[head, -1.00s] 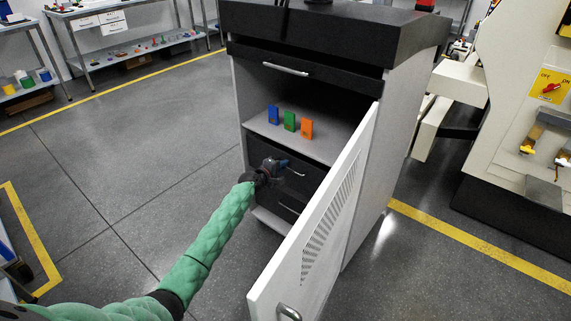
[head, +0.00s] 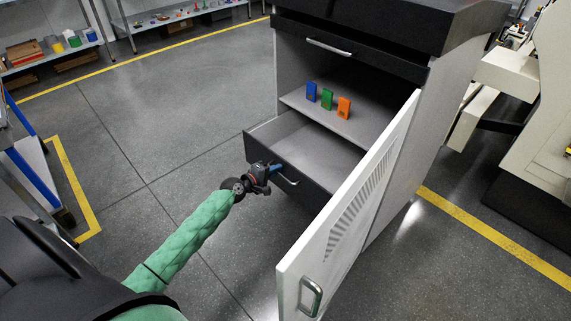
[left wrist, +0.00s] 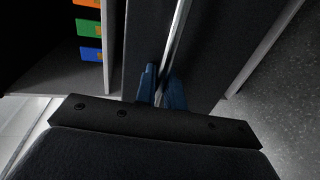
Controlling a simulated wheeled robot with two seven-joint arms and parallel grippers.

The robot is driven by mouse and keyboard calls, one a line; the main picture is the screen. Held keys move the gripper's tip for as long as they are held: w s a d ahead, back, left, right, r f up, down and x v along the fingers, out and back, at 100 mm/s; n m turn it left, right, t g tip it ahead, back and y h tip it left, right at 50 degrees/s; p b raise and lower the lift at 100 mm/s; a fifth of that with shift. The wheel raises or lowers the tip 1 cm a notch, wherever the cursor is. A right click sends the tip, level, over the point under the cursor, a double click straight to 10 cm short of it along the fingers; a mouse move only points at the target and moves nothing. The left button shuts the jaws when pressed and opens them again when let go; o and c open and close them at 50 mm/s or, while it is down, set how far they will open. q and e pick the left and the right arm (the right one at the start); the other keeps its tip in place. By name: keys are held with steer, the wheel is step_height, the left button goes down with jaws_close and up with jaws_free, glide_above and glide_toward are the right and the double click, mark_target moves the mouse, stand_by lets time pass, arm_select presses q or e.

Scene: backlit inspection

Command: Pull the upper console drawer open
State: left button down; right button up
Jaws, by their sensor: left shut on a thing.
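The upper console drawer (head: 257,150) is a dark drawer under the shelf in the console. It stands pulled out, its grey inside visible and empty where it shows. Its silver bar handle (head: 290,181) is on the front face. My left gripper (head: 277,168) is at this handle, with its blue fingers on either side of the bar. In the left wrist view the handle (left wrist: 177,35) runs between the two fingertips (left wrist: 161,88); the gripper is shut on it. My right gripper is not in view.
The white vented door (head: 350,230) stands open close to the drawer's right side. Blue (head: 311,91), green (head: 327,99) and orange (head: 344,107) blocks stand on the shelf above. A black top tray with a silver handle (head: 329,47) sits higher.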

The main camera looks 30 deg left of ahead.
arm_select(q)
steer(key=shift+f+v, duration=0.2)
steer(key=shift+v, duration=0.8)
steer(key=c, duration=1.6)
jaws_free()
